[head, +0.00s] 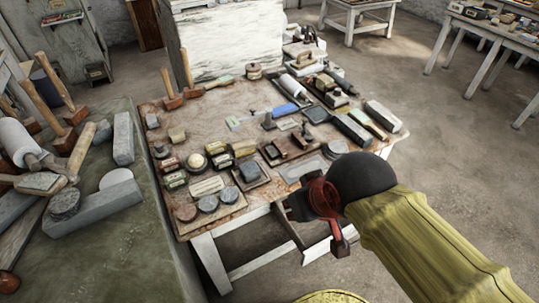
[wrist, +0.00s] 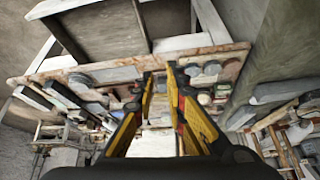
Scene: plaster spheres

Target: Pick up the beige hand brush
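Several small brush-like blocks lie on the near left part of the worn wooden table (head: 240,215). A yellowish block with a dark underside (head: 243,149) and a pale beige block (head: 207,187) are among them. I cannot tell for sure which is the beige hand brush. My gripper (head: 320,222) is in the air by the table's near right edge, apart from these blocks. In the wrist view its two yellow fingers (wrist: 160,75) stand apart with nothing between them. The wrist view shows the table edge beyond the fingertips, the picture turned over.
A green-grey bench (head: 120,235) with more tools stands close at left. A white block (head: 235,40) stands behind.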

